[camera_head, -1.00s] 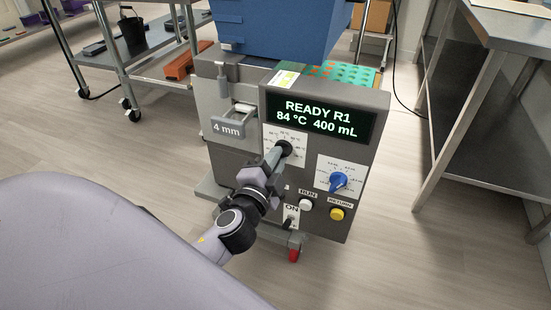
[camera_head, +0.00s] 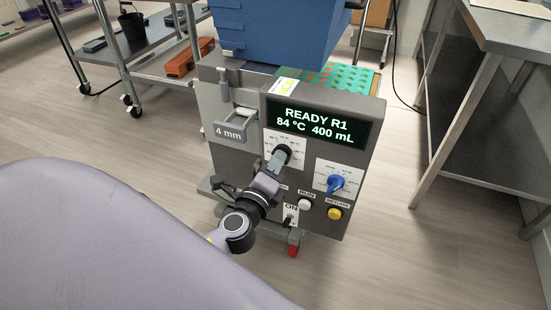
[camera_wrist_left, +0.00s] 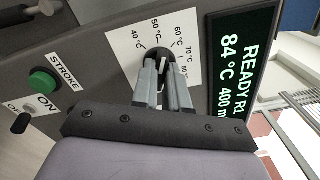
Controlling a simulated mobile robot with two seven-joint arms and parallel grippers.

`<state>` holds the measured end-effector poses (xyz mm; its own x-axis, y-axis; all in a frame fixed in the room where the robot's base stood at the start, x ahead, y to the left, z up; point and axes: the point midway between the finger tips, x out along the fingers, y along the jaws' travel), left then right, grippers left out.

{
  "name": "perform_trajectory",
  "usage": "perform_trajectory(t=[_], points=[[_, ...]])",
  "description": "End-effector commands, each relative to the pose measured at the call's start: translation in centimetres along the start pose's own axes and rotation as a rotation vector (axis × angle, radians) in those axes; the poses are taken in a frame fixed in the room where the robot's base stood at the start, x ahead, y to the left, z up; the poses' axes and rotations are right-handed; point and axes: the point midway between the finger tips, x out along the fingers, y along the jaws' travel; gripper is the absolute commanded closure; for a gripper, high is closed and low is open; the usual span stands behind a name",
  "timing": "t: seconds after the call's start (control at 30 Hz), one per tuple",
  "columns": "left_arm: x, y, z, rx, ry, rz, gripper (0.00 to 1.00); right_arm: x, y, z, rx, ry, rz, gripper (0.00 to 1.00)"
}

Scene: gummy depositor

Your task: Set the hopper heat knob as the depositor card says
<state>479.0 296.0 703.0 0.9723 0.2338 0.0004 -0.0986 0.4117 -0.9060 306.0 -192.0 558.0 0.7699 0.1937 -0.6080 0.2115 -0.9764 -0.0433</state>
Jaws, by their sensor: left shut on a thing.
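The hopper heat knob (camera_head: 284,152) is a dark round knob on a white dial plate on the depositor's grey front, below the display (camera_head: 318,122), which reads "READY R1, 84 °C 400 mL". My left gripper (camera_head: 279,157) is shut on the knob. In the left wrist view its two fingers (camera_wrist_left: 161,78) flank the knob (camera_wrist_left: 158,54), and dial marks from 40 to about 80 °C fan around it. The knob's pointer is mostly hidden between the fingers.
A blue dial knob (camera_head: 335,184) is to the right. Below are a white RUN button (camera_head: 305,204), a yellow RETURN button (camera_head: 334,213) and an ON switch (camera_head: 289,218). A green STROKE button (camera_wrist_left: 43,82) shows in the left wrist view. A steel table (camera_head: 500,60) stands right.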

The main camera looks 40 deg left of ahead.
Motion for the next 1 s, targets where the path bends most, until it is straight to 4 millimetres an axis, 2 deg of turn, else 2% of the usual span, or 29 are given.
perform_trajectory(t=[1.0], points=[[-0.1, -0.3, -0.1, 0.928, 0.003, 0.001, 1.00, -3.2, -0.4, -5.1, 0.000, 0.014, -0.003, 1.00]])
